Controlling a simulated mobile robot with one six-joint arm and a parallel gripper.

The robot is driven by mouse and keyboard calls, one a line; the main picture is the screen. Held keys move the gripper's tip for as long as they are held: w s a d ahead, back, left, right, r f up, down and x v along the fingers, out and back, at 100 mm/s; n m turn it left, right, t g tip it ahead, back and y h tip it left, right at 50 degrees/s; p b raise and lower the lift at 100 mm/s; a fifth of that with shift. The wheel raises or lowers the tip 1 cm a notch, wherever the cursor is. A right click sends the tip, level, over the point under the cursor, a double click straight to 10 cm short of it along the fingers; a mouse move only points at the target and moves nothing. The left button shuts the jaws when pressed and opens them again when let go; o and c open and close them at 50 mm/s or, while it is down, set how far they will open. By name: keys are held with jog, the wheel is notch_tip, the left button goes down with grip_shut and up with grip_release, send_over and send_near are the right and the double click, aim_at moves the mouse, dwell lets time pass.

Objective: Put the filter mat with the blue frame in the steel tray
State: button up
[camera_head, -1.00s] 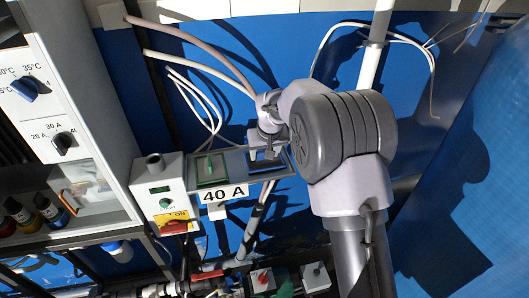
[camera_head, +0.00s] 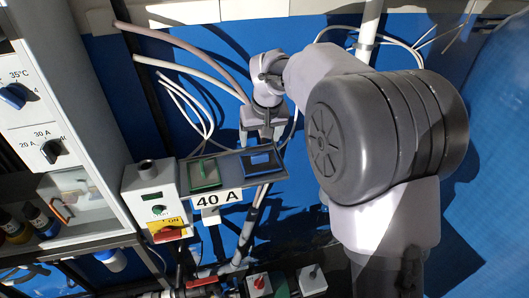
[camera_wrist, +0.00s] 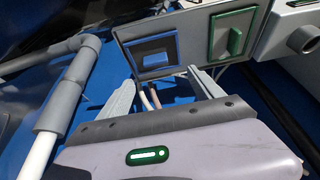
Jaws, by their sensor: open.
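The filter mat with the blue frame (camera_head: 262,160) sits in the right-hand opening of a grey panel above the "40 A" label. A blue bar crosses its middle; it also shows in the wrist view (camera_wrist: 155,58). My gripper (camera_head: 262,141) is open and empty, just above the blue frame in the head view. In the wrist view the two fingers (camera_wrist: 161,77) are spread wide and point towards the blue-framed mat, with nothing between them. Whether they touch the panel I cannot tell. I cannot make out the steel tray for certain.
A green-framed mat (camera_head: 204,174) sits beside the blue one. A control box (camera_head: 155,200) with a red switch stands left of it. A cabinet (camera_head: 75,100) with dials is further left. Hoses (camera_head: 190,70) hang behind my gripper. A grey pipe (camera_wrist: 66,90) runs close by.

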jog(key=s+d+r+m, duration=0.2)
jog(key=s+d+r, duration=0.15)
jog(key=s, duration=0.65)
jog(key=s+d+r+m, duration=0.1)
jog(key=s+d+r, duration=0.1)
jog(key=s+r, duration=0.5)
jog(key=s+f+m, duration=0.1)
jog(key=s+f, duration=0.2)
jog(key=s, duration=0.6)
jog(key=s+d+f+m+t+y, duration=0.1)
jog(key=s+f+m, duration=0.1)
jog(key=s, duration=0.7)
jog(key=shift+s+d+f+m, duration=0.15)
jog(key=shift+d+f+m, duration=0.15)
jog(key=shift+f, duration=0.15)
jog(key=shift+a+f, duration=0.1)
